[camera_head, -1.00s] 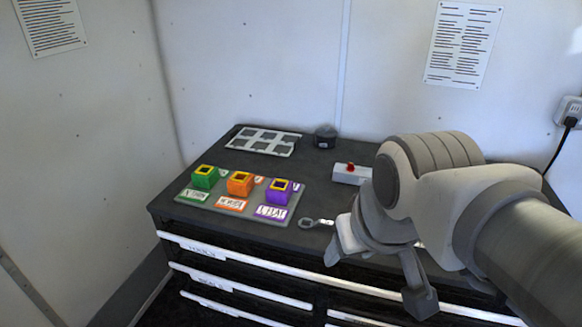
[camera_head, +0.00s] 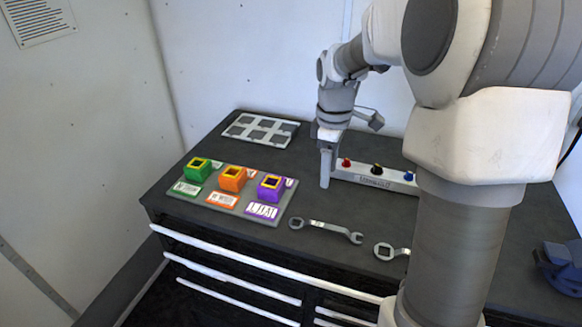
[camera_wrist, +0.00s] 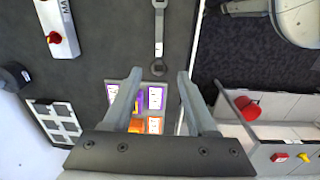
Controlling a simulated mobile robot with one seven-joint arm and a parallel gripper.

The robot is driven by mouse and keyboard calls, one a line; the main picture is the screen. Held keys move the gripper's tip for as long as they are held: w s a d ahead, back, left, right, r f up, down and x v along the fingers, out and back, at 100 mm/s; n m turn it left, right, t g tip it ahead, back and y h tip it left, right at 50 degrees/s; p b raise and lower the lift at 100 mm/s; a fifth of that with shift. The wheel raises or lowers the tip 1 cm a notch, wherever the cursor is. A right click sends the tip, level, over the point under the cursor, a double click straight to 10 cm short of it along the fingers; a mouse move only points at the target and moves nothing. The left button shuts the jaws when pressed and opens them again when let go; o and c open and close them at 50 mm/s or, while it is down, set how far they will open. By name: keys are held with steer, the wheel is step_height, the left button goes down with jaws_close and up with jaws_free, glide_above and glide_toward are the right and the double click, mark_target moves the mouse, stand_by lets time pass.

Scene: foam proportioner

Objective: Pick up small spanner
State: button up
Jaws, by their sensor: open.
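A grey metal spanner (camera_head: 326,230) lies flat near the front edge of the dark worktop, its ring end to the left and open jaw to the right. A second spanner (camera_head: 384,251) lies to its right, mostly hidden behind my arm; I cannot compare their full sizes. My gripper (camera_head: 349,152) is open and empty, above the worktop behind the first spanner. In the wrist view, my gripper (camera_wrist: 159,75) has its fingers spread, with one spanner (camera_wrist: 159,35) running up from between the fingertips, ring end nearest.
A grey board (camera_head: 236,208) with green, orange and purple blocks sits left of the spanner. A white box with coloured knobs (camera_head: 375,179) stands behind it. A tray of grey squares (camera_head: 260,130) is at the back left. A blue object (camera_head: 562,266) sits at the right.

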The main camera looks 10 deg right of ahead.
steer(key=w+f, duration=0.1)
glide_above(325, 226)
steer(key=shift+n, duration=0.4)
steer(key=f, duration=1.2)
steer(key=shift+w+f, duration=0.15)
steer(key=shift+w, duration=0.2)
steer(key=f, duration=0.3)
steer(key=f+p, duration=0.1)
steer(key=shift+s+d+f, duration=0.1)
steer(key=shift+s+f, duration=0.25)
steer(key=shift+f, duration=0.35)
steer(key=shift+f, duration=0.25)
jaws_close()
